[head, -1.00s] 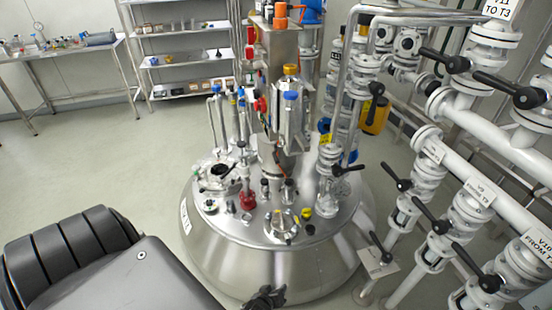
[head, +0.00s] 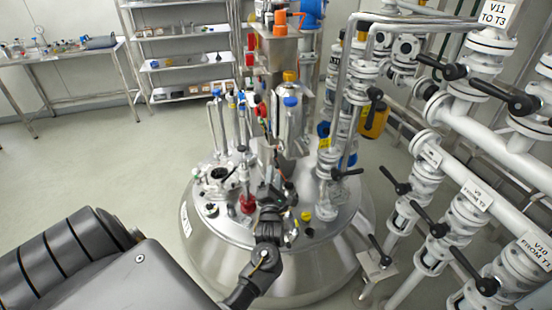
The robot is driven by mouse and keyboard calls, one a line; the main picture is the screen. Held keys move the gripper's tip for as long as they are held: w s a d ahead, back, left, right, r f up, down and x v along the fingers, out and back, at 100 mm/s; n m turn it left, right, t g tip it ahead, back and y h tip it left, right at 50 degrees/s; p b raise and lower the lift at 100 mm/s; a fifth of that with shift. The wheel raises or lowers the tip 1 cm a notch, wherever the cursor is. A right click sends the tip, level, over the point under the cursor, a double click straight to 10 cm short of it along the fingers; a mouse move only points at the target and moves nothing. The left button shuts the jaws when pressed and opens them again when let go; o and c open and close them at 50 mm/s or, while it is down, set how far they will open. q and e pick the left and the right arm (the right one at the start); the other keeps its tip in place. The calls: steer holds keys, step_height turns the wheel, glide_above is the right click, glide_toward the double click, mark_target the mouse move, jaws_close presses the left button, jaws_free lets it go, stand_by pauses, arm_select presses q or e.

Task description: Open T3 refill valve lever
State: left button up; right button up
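My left gripper (head: 279,200) is dark and reaches up from the bottom edge over the front of the steel tank's lid. Its small fingers blend with the fittings behind, so I cannot tell whether they are open. A sign reading "V11 TO T3" (head: 496,14) is at the top right. Black levers sit on the white pipes below it, one at the upper right (head: 508,94) and one left of it (head: 440,66). Another black lever (head: 346,174) is on the lid's right side, to the right of my gripper. I cannot tell which is the refill lever. My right gripper is not in view.
The steel tank (head: 235,262) carries crowded fittings, including a red one (head: 247,204) and a yellow cap (head: 306,216). White pipes (head: 490,187) with several valves fill the right side. A shelf rack (head: 190,60) stands behind. The floor at left (head: 90,160) is clear.

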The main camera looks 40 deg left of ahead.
mark_target(276, 161)
arm_select(q)
steer(key=p+x, duration=0.1)
steer(key=x, duration=0.5)
steer(key=shift+w+r+p, duration=0.1)
steer(key=shift+p, duration=0.25)
steer(key=shift+w+a, duration=0.5)
steer(key=shift+w, duration=0.05)
jaws_close()
